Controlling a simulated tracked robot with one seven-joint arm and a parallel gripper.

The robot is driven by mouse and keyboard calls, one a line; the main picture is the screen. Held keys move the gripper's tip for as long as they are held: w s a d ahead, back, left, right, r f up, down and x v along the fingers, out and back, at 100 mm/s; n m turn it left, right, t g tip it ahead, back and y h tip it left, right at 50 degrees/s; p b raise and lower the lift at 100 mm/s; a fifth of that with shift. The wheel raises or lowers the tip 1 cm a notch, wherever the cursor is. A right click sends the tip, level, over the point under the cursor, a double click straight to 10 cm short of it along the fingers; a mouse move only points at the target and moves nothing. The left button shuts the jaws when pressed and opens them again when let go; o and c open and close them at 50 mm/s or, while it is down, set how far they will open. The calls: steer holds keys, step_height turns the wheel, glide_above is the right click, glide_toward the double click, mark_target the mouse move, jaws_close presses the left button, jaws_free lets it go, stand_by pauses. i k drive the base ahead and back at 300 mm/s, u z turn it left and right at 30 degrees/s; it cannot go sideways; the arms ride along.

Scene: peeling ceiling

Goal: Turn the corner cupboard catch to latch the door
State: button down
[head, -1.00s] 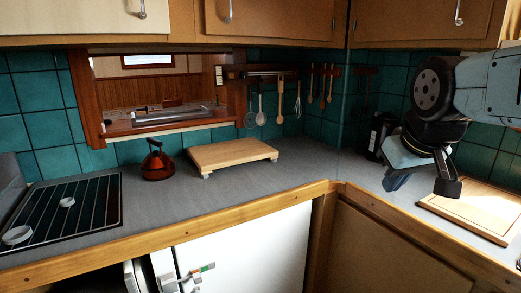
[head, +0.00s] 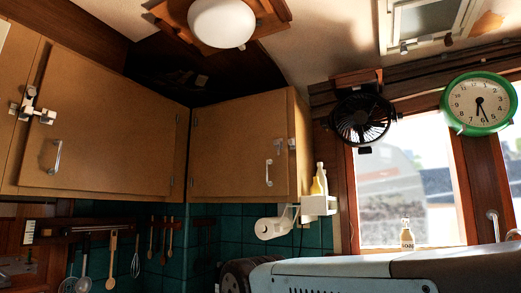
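The corner cupboard (head: 228,140) hangs in the upper corner, with its door looking shut. A small pale catch (head: 279,146) sits near the right edge of that door, above a curved metal handle (head: 268,173). A small light plate (head: 292,144) is beside it on the right. The catch is too small to tell which way it is turned. My arm runs along the bottom right, below the cupboard, with a dark round joint at its left end. My gripper is not in view.
A left cupboard (head: 105,115) has a cross-shaped catch (head: 33,107). A small bottle (head: 407,236) stands by the window.

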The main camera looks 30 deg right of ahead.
mark_target(276, 142)
steer(key=u, duration=1)
steer(key=i, duration=0.1)
steer(key=z, duration=2.85)
steer(key=k, duration=1.2)
steer(key=u, duration=0.9)
steer(key=i, duration=1.5)
steer(key=u, duration=0.1)
